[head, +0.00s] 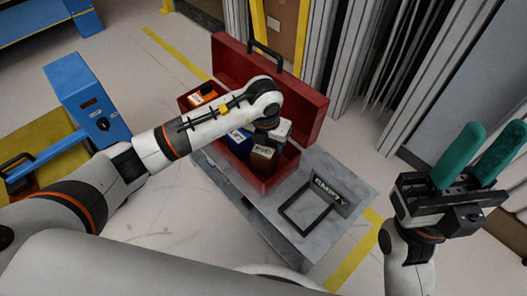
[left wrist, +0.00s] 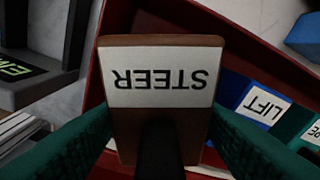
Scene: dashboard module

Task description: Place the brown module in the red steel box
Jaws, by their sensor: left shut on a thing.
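The brown module (left wrist: 204,125), with a white label reading STEER, is between the green fingers of my left gripper (left wrist: 160,118), which is shut on it. In the head view the brown module (head: 263,161) shows at the near right end of the open red steel box (head: 296,171), within its outline. I cannot tell whether it touches the box floor. My left forearm hides most of the left gripper in the head view. My right gripper (head: 498,136) is open and empty, at the right, away from the box.
The box holds a blue module (left wrist: 262,105) labelled LIFT, a green one (left wrist: 306,128) and an orange one (head: 203,95). It stands on a grey table (head: 338,172) beside an empty frame with an EMPTY sign (head: 330,190). A blue stand (head: 82,95) is at the left.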

